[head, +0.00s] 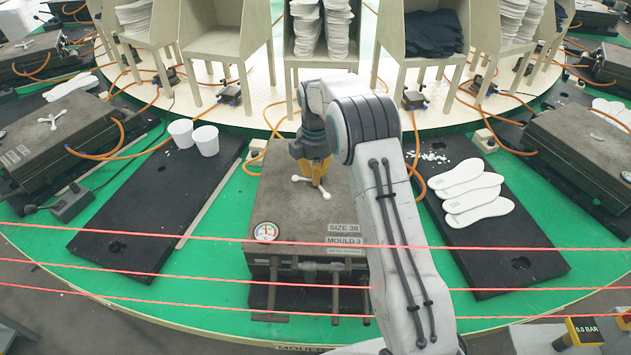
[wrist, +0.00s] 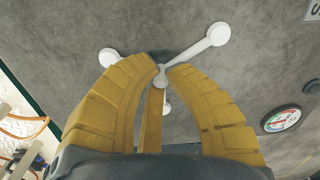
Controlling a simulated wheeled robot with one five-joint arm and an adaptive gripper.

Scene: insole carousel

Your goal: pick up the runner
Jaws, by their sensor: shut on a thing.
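The runner (wrist: 192,52) is a white three-armed piece with round knobs at its ends, seen in the wrist view against the grey top of the mould (head: 345,212). In the head view its arms (head: 325,192) show beside and below my fingers, at the middle of the mould top. My gripper (wrist: 162,73) has yellow fingers, pointing down and shut on the runner's centre. The fingers hide part of the runner's middle. I cannot tell whether it rests on the mould or is slightly lifted.
A round gauge (head: 266,232) sits at the mould's front left corner. Two white cups (head: 205,140) stand on the black board (head: 150,215) at left. White insoles (head: 470,190) lie on the right board. Red cords (head: 150,240) cross in front. Bins of insoles (head: 322,30) stand behind.

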